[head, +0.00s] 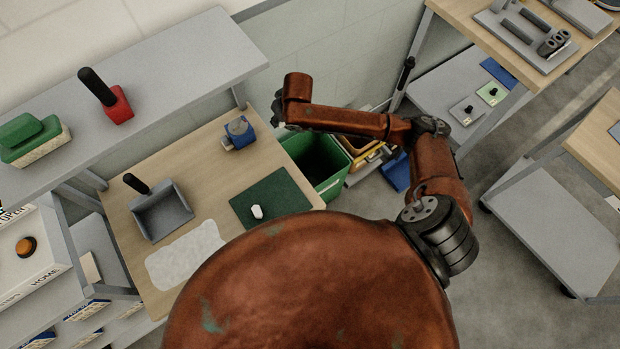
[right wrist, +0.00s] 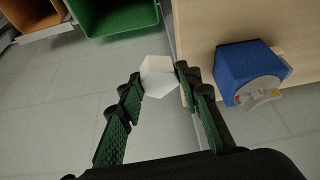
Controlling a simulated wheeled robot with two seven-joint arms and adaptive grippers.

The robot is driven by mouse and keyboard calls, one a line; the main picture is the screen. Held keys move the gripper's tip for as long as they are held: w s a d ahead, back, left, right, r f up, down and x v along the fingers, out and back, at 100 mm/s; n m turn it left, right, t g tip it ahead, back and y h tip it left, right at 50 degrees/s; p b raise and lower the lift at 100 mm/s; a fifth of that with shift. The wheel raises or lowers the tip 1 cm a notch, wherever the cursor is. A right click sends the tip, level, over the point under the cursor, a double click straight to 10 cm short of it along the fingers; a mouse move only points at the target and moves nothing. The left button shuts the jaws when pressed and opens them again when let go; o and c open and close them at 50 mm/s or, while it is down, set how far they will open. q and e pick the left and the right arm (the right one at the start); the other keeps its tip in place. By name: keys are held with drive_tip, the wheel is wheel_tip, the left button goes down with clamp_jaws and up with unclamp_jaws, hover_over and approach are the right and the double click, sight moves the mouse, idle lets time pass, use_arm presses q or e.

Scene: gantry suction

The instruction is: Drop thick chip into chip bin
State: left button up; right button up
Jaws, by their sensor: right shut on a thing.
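A pale, thick, angular chip (right wrist: 156,77) is between the fingertips of my right gripper (right wrist: 160,74) in the right wrist view. The gripper is shut on it, and the floor shows beneath. In the head view my right gripper (head: 279,108) is small and dark, between the bench's back edge and the green bin; the chip cannot be made out there. The green bin (head: 332,186) stands on the floor beside the bench, open at the top. It also shows at the top of the right wrist view (right wrist: 118,22), apart from the chip. My left gripper is not in view.
A blue device (head: 239,134) sits on the wooden bench (head: 213,165) near the gripper. A grey dustpan-like tray (head: 162,212), a green mat (head: 268,200) and a white mouse-like object (head: 257,212) lie there too. An orange bin (right wrist: 33,16) stands beside the green one. A grey shelf (head: 185,55) overhangs the bench.

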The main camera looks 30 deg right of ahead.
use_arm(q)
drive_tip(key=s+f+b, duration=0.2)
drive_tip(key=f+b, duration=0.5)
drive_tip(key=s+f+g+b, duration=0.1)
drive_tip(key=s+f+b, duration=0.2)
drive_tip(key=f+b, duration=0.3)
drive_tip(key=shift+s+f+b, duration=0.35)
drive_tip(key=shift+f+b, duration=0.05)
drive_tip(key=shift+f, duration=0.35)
use_arm(e)
drive_tip(key=d+f, duration=0.4)
drive_tip(key=f, duration=0.9)
drive_tip(key=d+f+n, duration=0.1)
drive_tip(key=d+f, duration=0.4)
drive_tip(key=f, duration=0.8)
drive_tip(key=d+f+n, duration=0.1)
drive_tip(key=d+f, duration=0.4)
drive_tip(key=f, duration=0.9)
drive_tip(key=shift+y, duration=0.4)
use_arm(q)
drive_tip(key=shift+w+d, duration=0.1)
use_arm(e)
drive_tip(key=shift+r, duration=0.1)
drive_tip(key=o, duration=1.1)
drive_tip(key=shift+c, duration=0.2)
